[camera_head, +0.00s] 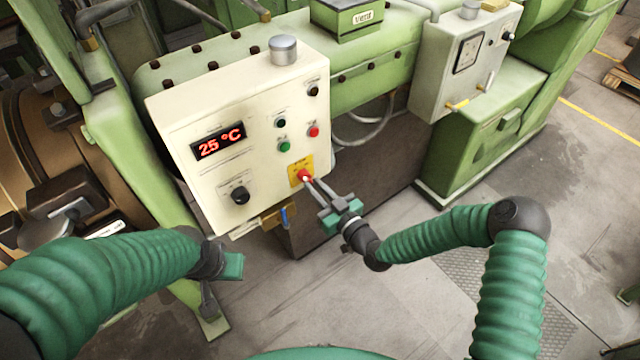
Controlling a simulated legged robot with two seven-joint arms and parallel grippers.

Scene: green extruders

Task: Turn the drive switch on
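A cream control panel (225,130) stands in the middle, with a red "25 °C" display. Low on its right side a red knob (304,175) sits on a yellow plate (294,168). Its label is too small to read, so I cannot tell which control is the drive switch. My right gripper (308,182) reaches in from the right. Its two narrow fingers have their tips at the red knob and partly cover it. I cannot tell whether they grip it. My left gripper (233,266) hangs low, left of and below the panel, away from the controls; its fingers are not clear.
The panel also has a black knob (240,195), a green button (285,146), a red button (313,131) and small dark controls. A blue-handled valve (284,216) sits below it. A grey box with a gauge (467,53) stands right. Floor in front is clear.

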